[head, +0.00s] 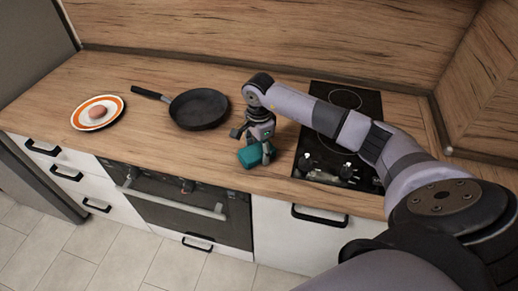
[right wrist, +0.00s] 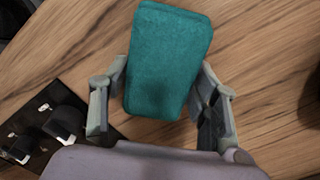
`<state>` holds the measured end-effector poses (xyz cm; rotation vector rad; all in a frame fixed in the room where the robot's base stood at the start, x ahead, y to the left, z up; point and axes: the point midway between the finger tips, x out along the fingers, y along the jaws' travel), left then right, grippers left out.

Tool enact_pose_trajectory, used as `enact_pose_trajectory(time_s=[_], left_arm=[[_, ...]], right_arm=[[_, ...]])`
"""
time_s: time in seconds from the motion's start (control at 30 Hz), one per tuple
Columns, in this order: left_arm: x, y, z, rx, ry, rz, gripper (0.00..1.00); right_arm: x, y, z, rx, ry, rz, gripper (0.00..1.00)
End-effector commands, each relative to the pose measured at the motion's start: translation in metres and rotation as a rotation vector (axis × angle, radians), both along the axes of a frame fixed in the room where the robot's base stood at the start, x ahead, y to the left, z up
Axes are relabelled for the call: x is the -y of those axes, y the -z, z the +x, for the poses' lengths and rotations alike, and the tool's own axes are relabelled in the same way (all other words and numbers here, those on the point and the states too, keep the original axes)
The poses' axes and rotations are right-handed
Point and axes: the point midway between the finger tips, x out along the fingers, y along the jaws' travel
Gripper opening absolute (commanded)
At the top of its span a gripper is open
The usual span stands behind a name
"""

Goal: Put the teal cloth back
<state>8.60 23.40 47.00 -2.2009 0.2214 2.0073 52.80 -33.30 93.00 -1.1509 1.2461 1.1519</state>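The teal cloth (head: 249,157) is a folded block at the front edge of the wooden counter, left of the hob. It also shows in the right wrist view (right wrist: 168,60), lying between the two fingers. My right gripper (head: 254,143) is above the cloth, pointing down, with its fingers spread to either side of it. In the right wrist view the right gripper (right wrist: 163,85) looks open, with the fingertips close to the cloth's sides; firm contact is not clear. My left gripper is not in view.
A black frying pan (head: 200,109) stands left of the gripper. The black hob (head: 352,104) with knobs is on the right.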

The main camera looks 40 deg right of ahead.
Motion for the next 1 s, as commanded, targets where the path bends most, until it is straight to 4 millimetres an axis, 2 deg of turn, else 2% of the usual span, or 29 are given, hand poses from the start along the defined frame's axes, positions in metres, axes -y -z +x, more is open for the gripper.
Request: enact_pose_trajectory(time_s=[0.23, 0.6, 0.67, 0.77, 1.0], left_arm=[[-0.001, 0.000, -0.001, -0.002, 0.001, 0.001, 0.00], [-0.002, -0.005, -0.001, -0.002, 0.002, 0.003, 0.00], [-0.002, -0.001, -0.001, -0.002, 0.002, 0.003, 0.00], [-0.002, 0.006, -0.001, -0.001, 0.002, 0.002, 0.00], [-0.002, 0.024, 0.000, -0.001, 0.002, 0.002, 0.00]], right_arm=[[0.000, -0.001, 0.000, 0.000, 0.000, 0.000, 0.73], [0.000, -0.005, 0.000, 0.000, 0.000, 0.001, 0.73], [0.000, -0.008, 0.001, 0.004, 0.000, 0.001, 0.73], [0.000, -0.024, 0.002, 0.007, -0.001, 0.000, 0.73], [0.001, -0.077, 0.002, 0.007, 0.000, -0.001, 0.73]])
